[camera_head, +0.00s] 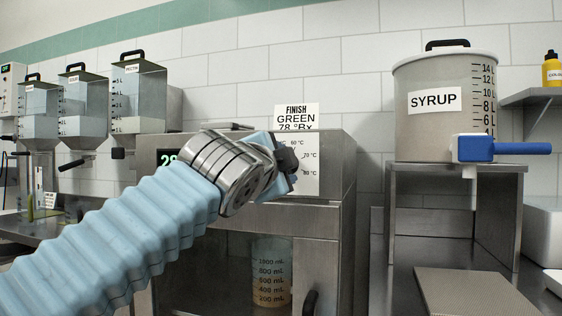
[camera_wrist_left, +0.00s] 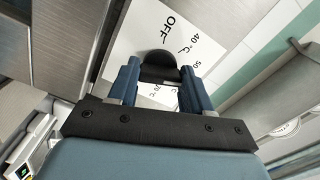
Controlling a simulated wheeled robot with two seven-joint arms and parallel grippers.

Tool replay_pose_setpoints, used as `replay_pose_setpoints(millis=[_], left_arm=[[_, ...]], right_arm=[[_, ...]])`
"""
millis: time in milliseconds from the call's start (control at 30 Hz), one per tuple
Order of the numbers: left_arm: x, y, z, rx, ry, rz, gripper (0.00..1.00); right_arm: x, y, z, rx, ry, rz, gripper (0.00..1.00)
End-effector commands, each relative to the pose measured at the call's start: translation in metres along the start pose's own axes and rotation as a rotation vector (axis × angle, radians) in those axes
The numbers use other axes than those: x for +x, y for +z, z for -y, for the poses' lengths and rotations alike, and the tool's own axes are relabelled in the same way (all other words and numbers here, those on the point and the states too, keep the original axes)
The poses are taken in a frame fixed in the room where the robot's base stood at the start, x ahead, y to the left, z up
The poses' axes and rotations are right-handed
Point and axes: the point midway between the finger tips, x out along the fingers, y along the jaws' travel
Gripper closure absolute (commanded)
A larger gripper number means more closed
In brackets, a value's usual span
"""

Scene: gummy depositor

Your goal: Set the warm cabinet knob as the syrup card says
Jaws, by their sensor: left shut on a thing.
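The warm cabinet (camera_head: 340,225) is a steel box in the head view's middle, with a white dial plate (camera_head: 309,178) on its front. The knob's pointed setting cannot be made out. The syrup card (camera_head: 297,117) above the cabinet reads FINISH GREEN 78 °Bx. My right gripper is not in view.
A measuring beaker with amber liquid (camera_head: 271,280) stands in the cabinet. A green display (camera_head: 168,157) is partly hidden by my arm. A SYRUP pot (camera_head: 435,125) with a blue-handled valve (camera_head: 480,149) stands on a steel stand at right. Several hoppers (camera_head: 137,95) are at left.

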Motion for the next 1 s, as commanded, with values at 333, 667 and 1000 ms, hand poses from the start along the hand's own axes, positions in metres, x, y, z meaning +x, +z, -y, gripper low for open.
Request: replay_pose_setpoints(millis=[333, 667, 1000], left_arm=[[0.000, -0.001, 0.003, 0.326, -0.001, -0.002, 0.81], [0.000, -0.001, 0.003, 0.585, 0.000, -0.002, 0.81], [0.000, -0.002, 0.001, 0.726, 0.000, -0.003, 0.82]], right_arm=[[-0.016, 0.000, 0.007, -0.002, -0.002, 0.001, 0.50], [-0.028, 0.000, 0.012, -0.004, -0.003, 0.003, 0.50], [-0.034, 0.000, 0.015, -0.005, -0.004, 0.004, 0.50]])
